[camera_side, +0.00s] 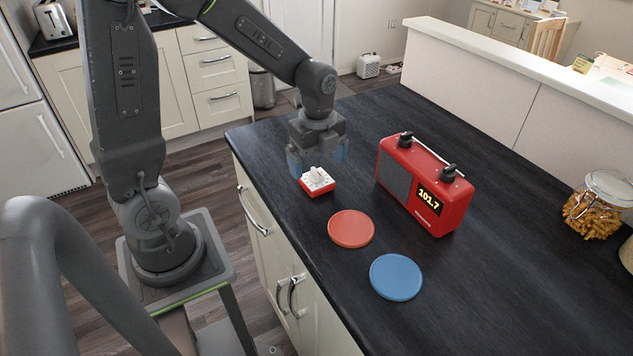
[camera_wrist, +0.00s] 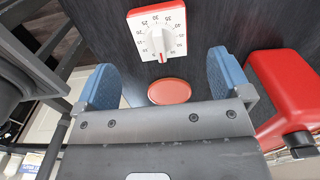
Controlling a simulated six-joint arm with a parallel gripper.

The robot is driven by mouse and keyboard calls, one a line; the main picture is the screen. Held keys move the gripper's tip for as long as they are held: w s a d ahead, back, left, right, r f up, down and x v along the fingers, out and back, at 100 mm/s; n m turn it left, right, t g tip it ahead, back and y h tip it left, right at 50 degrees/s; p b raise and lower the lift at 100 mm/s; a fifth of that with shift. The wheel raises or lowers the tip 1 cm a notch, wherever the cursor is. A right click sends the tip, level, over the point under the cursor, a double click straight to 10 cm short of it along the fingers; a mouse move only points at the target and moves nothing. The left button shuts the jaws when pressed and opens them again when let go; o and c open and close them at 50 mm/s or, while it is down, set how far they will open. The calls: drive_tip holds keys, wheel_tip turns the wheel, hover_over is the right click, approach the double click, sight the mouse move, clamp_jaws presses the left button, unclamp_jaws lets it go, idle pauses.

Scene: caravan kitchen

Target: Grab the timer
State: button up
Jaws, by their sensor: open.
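The timer (camera_side: 318,182) is a small red block with a white dial face and a white knob. It lies face up on the dark worktop, left of the red radio in the side view. In the wrist view the timer (camera_wrist: 158,32) shows its numbered dial, beyond the fingertips and between their lines. My gripper (camera_side: 318,160) is open and empty, with blue finger pads, close above and behind the timer in the side view. The pads also show in the wrist view (camera_wrist: 160,82), apart from the timer. The lower finger tips are partly hard to make out in the side view.
A red radio (camera_side: 447,203) stands right of the timer. A red disc (camera_side: 351,228) and a blue disc (camera_side: 396,277) lie flat nearer the camera. A glass jar of pasta (camera_side: 588,212) stands far right. The worktop (camera_side: 500,300) is clear at the front right.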

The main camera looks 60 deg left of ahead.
sight(317, 171)
drive_tip(key=shift+a+f, duration=0.15)
drive_tip(key=shift+f, duration=1.25)
drive_tip(key=shift+a+f, duration=0.15)
drive_tip(key=shift+f, duration=1.2)
drive_tip(key=shift+c, duration=0.2)
drive_tip(key=c, duration=1.1)
drive_tip(key=shift+w+r, duration=0.1)
drive_tip(key=shift+r, duration=0.05)
